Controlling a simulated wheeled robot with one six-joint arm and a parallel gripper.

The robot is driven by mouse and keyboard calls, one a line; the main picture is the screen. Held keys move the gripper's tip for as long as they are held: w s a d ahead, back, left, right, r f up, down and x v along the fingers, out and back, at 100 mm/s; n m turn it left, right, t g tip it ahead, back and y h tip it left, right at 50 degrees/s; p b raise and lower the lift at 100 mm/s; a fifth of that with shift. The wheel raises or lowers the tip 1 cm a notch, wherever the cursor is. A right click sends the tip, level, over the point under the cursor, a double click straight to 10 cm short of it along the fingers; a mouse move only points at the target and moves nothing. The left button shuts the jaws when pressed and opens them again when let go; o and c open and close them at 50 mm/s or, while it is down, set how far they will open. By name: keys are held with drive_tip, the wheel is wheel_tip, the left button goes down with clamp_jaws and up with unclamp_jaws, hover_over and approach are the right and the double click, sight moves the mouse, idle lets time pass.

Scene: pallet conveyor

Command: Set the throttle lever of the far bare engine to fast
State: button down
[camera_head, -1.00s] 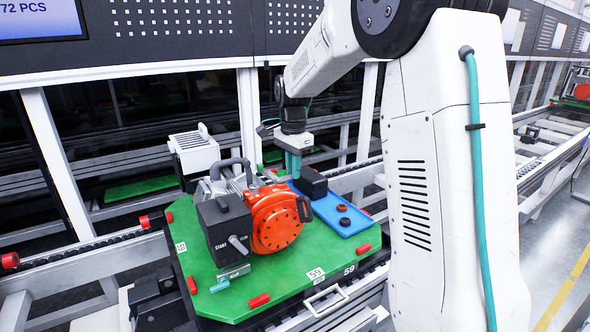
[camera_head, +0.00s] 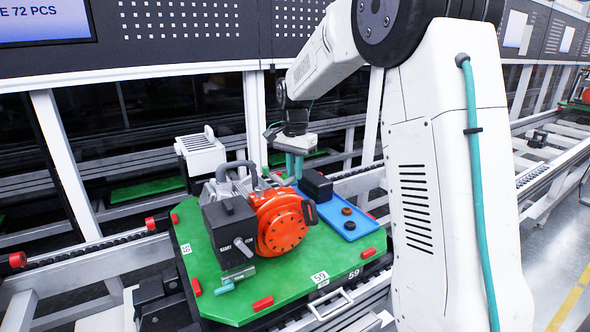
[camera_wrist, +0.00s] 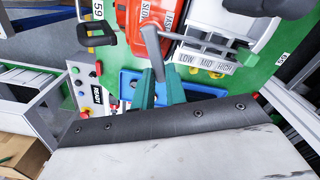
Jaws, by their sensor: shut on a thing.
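The engine (camera_head: 281,222) has an orange round cover and a black box marked START, and sits on the green pallet numbered 59. In the wrist view its orange cover (camera_wrist: 138,18) is at the top. A grey lever (camera_wrist: 151,44) rises between the teal fingers of my gripper (camera_wrist: 159,88), which is shut on it. A plate (camera_wrist: 205,62) reading LOW, MID, HIGH is right of the lever; the lever stands beyond its LOW end. In the head view my gripper (camera_head: 294,165) is behind the engine, and the lever is hidden there.
The green pallet (camera_head: 240,296) stands on the conveyor rails. A blue tray (camera_head: 350,229) with dark round parts and a black block (camera_head: 316,185) lie right of the engine. A white finned box (camera_head: 201,150) stands behind it. Another orange item is at the far right edge.

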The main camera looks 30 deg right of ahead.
drive_tip(key=c, duration=1.4)
unclamp_jaws()
drive_tip(key=shift+c, duration=0.2)
wheel_tip(320, 180, up, 8)
drive_tip(key=shift+f, duration=0.1)
